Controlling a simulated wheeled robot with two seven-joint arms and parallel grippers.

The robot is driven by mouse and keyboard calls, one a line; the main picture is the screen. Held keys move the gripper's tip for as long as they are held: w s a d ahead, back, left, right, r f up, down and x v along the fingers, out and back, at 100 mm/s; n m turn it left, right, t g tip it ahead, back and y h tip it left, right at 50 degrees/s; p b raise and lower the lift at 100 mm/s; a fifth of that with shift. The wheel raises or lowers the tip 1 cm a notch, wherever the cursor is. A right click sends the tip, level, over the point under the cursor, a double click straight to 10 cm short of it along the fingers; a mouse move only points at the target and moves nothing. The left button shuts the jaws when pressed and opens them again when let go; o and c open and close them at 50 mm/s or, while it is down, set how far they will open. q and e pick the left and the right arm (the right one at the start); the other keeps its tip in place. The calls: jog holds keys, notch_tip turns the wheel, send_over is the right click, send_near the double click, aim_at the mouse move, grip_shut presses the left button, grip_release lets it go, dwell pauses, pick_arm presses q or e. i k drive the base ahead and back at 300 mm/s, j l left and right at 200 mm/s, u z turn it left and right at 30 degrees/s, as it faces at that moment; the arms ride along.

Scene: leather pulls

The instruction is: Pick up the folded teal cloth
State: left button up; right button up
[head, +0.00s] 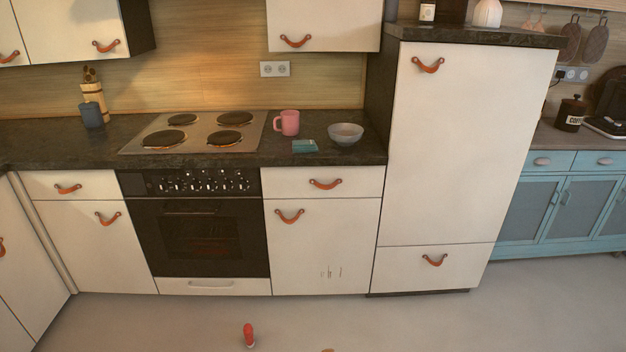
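The folded teal cloth (305,146) lies flat on the dark countertop (270,157), close to its front edge and right of the stove. A pink mug (287,122) stands just behind it to the left. A grey bowl (345,134) sits to its right, with a small gap between them. Neither of my grippers shows in the head view.
A cooktop (196,132) with dark plates is left of the mug. A tall white cabinet (447,140) bounds the counter on the right. A small red object (249,335) is on the floor in front. The floor (400,320) is otherwise mostly clear.

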aim_at(300, 146)
jog(key=i+j+u, duration=0.15)
jog(key=i, duration=0.4)
jog(key=i+j+u, duration=0.15)
jog(key=i, duration=0.45)
jog(key=i+j+u, duration=0.15)
jog(key=i, duration=0.45)
